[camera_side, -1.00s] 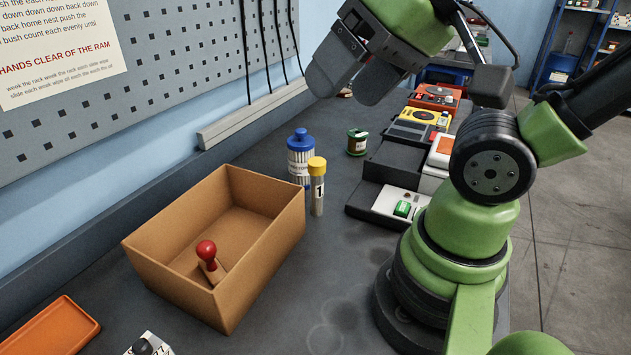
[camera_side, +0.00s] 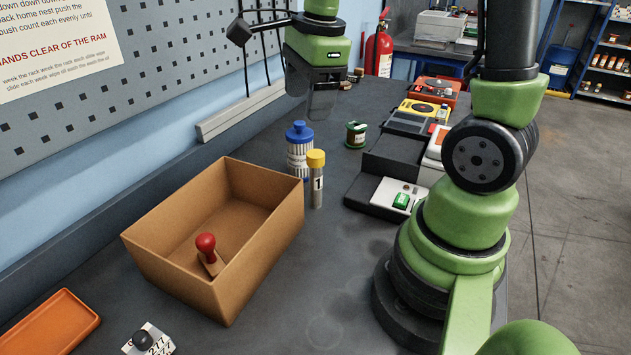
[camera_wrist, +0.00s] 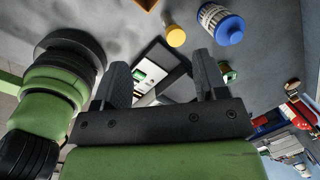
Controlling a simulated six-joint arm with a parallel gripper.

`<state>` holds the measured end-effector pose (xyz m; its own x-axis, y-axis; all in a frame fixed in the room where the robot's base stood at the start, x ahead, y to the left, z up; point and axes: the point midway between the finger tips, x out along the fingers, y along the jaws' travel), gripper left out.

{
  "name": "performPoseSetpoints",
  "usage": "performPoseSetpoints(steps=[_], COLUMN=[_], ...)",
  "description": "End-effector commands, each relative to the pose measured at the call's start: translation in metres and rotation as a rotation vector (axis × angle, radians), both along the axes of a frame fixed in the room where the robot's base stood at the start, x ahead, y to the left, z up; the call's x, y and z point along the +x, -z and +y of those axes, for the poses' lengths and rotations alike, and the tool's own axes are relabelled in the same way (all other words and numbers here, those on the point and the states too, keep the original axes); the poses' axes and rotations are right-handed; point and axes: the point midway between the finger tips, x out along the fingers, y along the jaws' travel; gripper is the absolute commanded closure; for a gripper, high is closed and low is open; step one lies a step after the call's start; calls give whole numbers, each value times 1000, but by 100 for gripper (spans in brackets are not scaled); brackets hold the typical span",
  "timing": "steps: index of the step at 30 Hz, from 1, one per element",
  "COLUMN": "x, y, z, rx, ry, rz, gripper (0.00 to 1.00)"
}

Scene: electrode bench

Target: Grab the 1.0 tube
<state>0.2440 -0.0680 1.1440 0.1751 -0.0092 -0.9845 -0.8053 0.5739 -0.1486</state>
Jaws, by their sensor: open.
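The tube marked 1 (camera_side: 317,182) has a yellow cap and stands upright on the bench, just right of the cardboard box. In the wrist view its yellow cap (camera_wrist: 176,36) shows at the top, beyond my fingers. My gripper (camera_side: 318,100) hangs above and behind the tube in the side view, pointing down and apart from it. In the wrist view my gripper (camera_wrist: 165,80) has its two fingers spread with nothing between them. The tube's lower part is hardly visible from the wrist.
A blue-capped bottle (camera_side: 300,150) stands close behind the tube on its left. The open cardboard box (camera_side: 250,262) holds a red-handled stamp (camera_side: 207,248). A green spool (camera_side: 356,134) and a black stepped stand (camera_side: 385,165) are to the right.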

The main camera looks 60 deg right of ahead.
Motion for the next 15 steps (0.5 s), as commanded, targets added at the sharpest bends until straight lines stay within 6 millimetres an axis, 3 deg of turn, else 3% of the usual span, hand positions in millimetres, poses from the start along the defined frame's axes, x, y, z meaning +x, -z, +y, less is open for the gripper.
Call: performPoseSetpoints(steps=[3, 6, 10, 15], x=[9, 12, 13, 12], y=[30, 47, 60, 84], z=[-23, -36, -43, -44], rx=[45, 60, 67, 69], ry=[332, 526, 655, 681], rz=[92, 137, 165, 174], gripper=[34, 34, 34, 34])
